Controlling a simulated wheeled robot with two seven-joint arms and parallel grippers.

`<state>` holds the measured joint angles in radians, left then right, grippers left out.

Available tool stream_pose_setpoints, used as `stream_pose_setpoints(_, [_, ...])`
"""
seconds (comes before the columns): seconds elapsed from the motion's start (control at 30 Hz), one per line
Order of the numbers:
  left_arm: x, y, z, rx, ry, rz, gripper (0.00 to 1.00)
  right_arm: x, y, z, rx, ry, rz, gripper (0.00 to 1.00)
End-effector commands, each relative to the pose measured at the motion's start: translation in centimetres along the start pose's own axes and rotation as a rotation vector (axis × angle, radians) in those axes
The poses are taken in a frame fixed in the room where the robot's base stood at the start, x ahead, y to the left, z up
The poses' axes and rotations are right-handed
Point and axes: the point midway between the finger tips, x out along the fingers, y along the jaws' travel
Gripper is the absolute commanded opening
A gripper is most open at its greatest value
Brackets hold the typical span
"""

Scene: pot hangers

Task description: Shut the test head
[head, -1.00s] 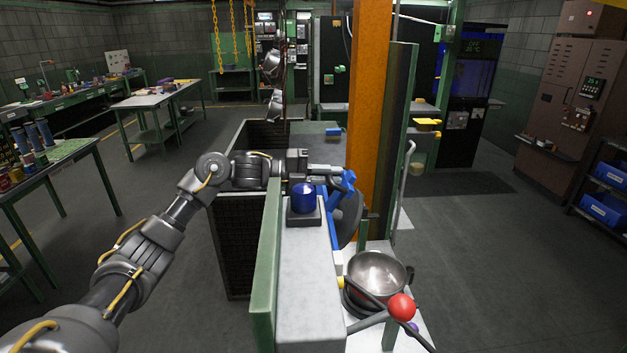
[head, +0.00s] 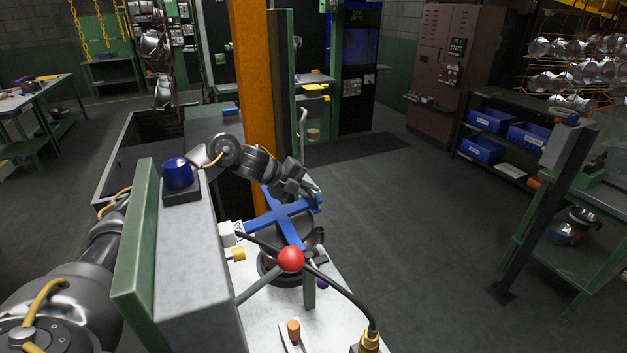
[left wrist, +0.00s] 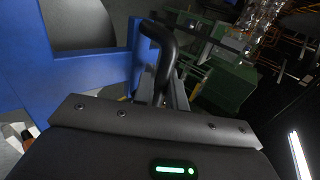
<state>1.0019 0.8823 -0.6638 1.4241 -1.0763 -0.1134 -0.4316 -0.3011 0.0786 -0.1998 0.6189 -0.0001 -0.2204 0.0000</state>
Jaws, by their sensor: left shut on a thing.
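The test head is a blue cross-shaped frame (head: 284,222) with a dark disc below it. It lies roughly flat above the round black seat (head: 268,270) on the bench. Any gap between them is hard to judge. My left gripper (head: 304,193) is at the far right arm of the cross, shut on its black handle. In the left wrist view, the black bent handle (left wrist: 163,55) rises between the fingers, beside the blue frame (left wrist: 85,78). The metal bowl is mostly hidden beneath the head. My right gripper is not in view.
A red ball knob (head: 291,259) on a lever stands in front of the head. A blue beacon (head: 178,173) sits on the grey cabinet (head: 190,270) at left. An orange post (head: 253,80) rises behind. The floor to the right is clear up to a green stand (head: 585,215).

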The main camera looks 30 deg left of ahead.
Motion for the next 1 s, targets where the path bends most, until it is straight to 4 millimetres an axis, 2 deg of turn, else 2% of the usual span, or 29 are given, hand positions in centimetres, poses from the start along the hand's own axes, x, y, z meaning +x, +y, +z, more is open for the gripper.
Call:
stream_pose_setpoints(0.03, [0.9, 1.2, -0.1, -0.002, 0.002, 0.008, 0.00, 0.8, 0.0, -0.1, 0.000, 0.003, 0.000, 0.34])
stream_pose_setpoints(0.3, [2.6, 2.7, 0.1, -0.005, -0.004, 0.007, 0.00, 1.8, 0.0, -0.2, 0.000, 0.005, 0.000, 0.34])
stream_pose_setpoints(0.83, [2.9, 3.0, 0.1, -0.006, -0.006, 0.007, 0.00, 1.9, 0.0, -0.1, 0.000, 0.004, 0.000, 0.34])
stream_pose_setpoints(0.87, [2.9, 3.0, 0.1, -0.006, -0.006, 0.007, 0.17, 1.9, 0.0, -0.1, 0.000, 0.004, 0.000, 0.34])
stream_pose_setpoints(0.97, [3.0, 2.9, 0.1, -0.006, -0.006, 0.006, 0.30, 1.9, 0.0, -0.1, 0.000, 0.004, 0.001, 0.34])
stream_pose_setpoints(1.0, [3.0, 2.8, 0.1, -0.006, -0.005, 0.005, 0.30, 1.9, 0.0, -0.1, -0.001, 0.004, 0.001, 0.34])
